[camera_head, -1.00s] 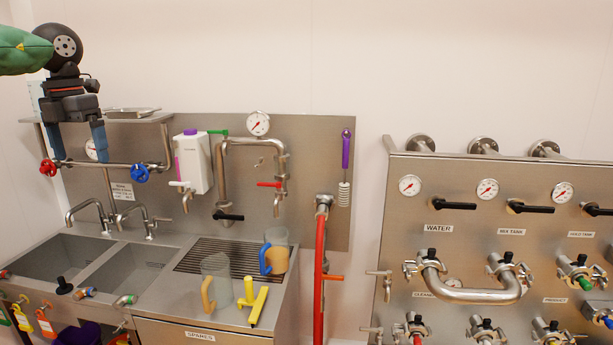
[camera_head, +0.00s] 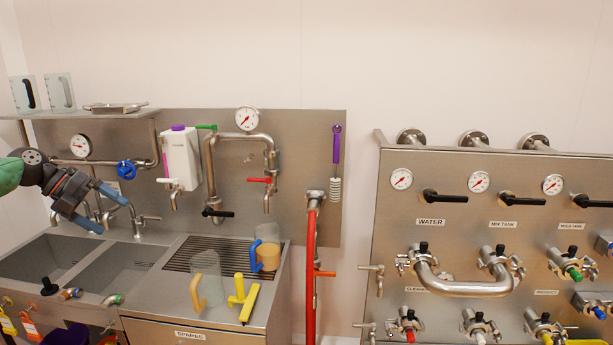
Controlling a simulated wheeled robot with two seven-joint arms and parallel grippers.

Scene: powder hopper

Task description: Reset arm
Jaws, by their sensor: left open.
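My left gripper (camera_head: 108,208) comes in from the left edge on my green and black arm. It is open, with its two blue fingers apart and pointing down to the right. Nothing shows between the fingers. It hangs in front of the sink taps, above the sink (camera_head: 45,262); I cannot tell whether it touches a tap. It hides part of the pipe and taps behind it. My right gripper is not in view.
A valve panel (camera_head: 470,235) fills the right.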

